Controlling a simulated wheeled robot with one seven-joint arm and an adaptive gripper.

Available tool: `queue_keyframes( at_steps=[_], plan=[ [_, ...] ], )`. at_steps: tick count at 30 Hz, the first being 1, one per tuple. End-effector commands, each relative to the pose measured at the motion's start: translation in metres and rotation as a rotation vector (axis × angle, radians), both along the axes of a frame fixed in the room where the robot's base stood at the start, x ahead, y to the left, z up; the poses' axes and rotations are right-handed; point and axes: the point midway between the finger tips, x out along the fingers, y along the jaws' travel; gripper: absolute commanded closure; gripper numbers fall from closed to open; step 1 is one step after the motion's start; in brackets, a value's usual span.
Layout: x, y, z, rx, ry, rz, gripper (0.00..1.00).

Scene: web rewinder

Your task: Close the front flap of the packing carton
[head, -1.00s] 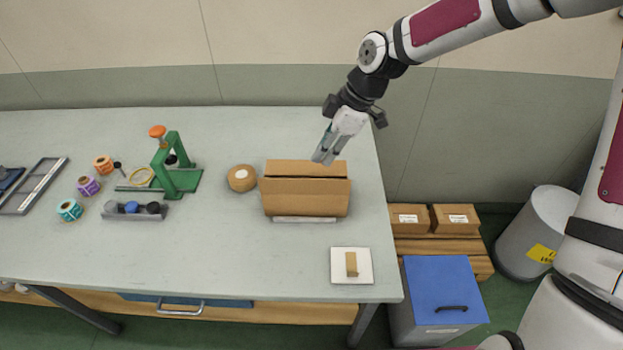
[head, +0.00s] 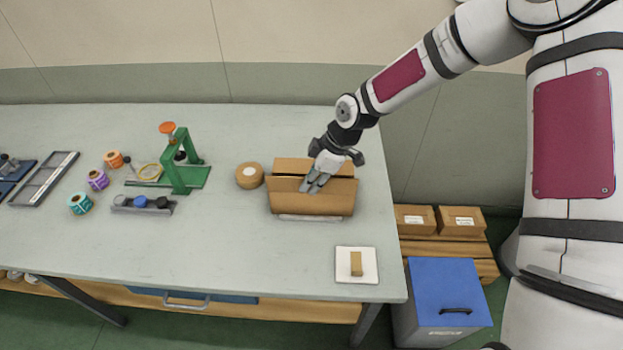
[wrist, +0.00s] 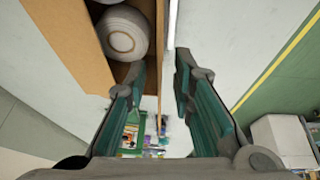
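The brown packing carton (head: 285,200) stands on the table near its right end. Its back flap (head: 293,166) shows behind a dark opening. The broad front panel faces the camera; I cannot tell where wall ends and front flap begins. My gripper (head: 314,186) is over the carton's front top edge, its fingers partly covering the panel. In the wrist view my gripper (wrist: 158,75) is open, with a thin brown panel (wrist: 161,40) of the carton running between the fingers. Left of it, a pale roll (wrist: 122,35) lies inside the carton. Contact is unclear.
A tape roll (head: 249,175) stands just left of the carton. A white plate (head: 344,272) with a small brown block lies in front. A green stand (head: 180,170) and small spools are farther left. A blue-lidded bin (head: 447,285) stands right of the table.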

Motion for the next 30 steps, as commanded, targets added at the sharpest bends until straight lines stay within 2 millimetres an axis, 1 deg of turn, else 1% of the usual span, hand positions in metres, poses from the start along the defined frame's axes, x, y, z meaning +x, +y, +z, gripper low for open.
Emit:
queue_keyframes(
  at_steps=[3, 5, 6, 14, 20, 26, 30],
  plan=[
    [0.0, 0.0, 0.0, 0.0, 0.0, 0.0, 0.77],
    [0.0, 0.0, 0.0, 0.0, 0.0, 0.0, 0.91],
    [0.0, 0.0, 0.0, 0.0, 0.0, 0.0, 1.0],
    [0.0, 0.0, 0.0, 0.0, 0.001, 0.0, 1.0],
    [0.005, -0.001, -0.001, 0.001, 0.03, 0.0, 1.0],
    [0.014, -0.001, -0.003, 0.007, 0.13, -0.001, 1.0],
    [0.021, -0.001, -0.006, 0.01, 0.242, -0.002, 1.0]
  ],
)
